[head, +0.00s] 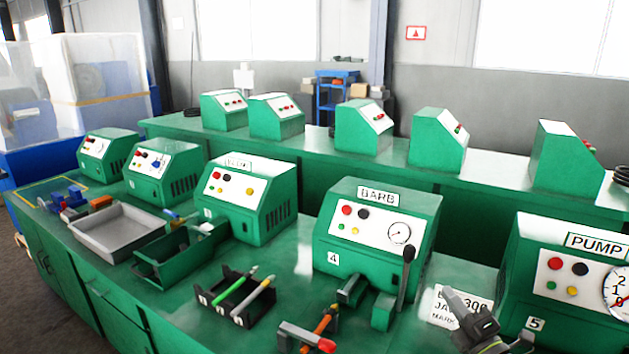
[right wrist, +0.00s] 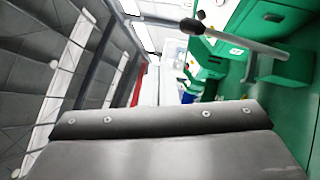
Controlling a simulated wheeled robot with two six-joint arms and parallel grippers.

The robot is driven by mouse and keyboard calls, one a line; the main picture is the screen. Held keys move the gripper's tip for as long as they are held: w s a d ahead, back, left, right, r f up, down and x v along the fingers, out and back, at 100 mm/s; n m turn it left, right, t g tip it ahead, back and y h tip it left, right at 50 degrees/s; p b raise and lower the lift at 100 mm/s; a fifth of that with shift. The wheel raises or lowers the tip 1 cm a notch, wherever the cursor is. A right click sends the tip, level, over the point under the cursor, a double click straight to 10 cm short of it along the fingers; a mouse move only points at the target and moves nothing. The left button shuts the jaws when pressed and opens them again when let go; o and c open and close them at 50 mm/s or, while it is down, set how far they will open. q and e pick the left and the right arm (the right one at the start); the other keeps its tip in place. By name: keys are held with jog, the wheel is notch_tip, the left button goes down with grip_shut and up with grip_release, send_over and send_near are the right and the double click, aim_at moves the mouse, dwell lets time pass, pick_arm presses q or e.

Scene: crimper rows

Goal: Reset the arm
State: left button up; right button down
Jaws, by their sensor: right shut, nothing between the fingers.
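My right gripper (head: 455,302) is in the lower right of the head view, above the bench between the BARB machine (head: 380,212) and the PUMP machine (head: 560,250). It is shut and empty. It partly covers a white label card (head: 478,303). The BARB machine, marked 4, has a black-knobbed lever (head: 405,275) standing nearly upright at its front right, apart from my gripper. In the right wrist view, a grey lever with a dark knob (right wrist: 240,40) shows in front of green machinery, beyond my dark gripper body (right wrist: 160,122). My left gripper is out of view.
On the green bench are a grey tray (head: 118,229), a green bin (head: 160,270), a black rack with pens (head: 237,294) and a red-tipped tool (head: 308,336). More green machines (head: 245,200) stand left, with another row behind. Some bare bench lies before the BARB machine.

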jog(key=s+d+f+m+g+h, duration=0.3)
jog(key=s+f+m+h, duration=0.3)
jog(key=m, duration=0.3)
jog(key=s+d+f+m+g+h, duration=0.2)
jog(key=s+f+m+g+h, duration=0.25)
jog(key=s+m, duration=0.45)
jog(key=s+a+f+m+g+y, duration=0.1)
jog(key=s+a+f+m+g, duration=0.15)
jog(key=s, duration=0.45)
jog(key=s+a+f+m+g+y, duration=0.1)
jog(key=s+a+f+m+g, duration=0.15)
jog(key=s, duration=0.45)
jog(key=s+a+f+m+g+y, duration=0.15)
jog(key=s+g, duration=0.25)
jog(key=s, duration=0.4)
notch_tip(320, 180, down, 26)
jog(key=d+f+g, duration=0.1)
jog(key=s+a+f+g, duration=0.1)
jog(key=s+f, duration=1.3)
jog(key=shift+s+a+f+y, duration=0.15)
jog(key=shift+s+y, duration=0.05)
jog(key=shift+y, duration=0.1)
jog(key=shift+n, duration=0.25)
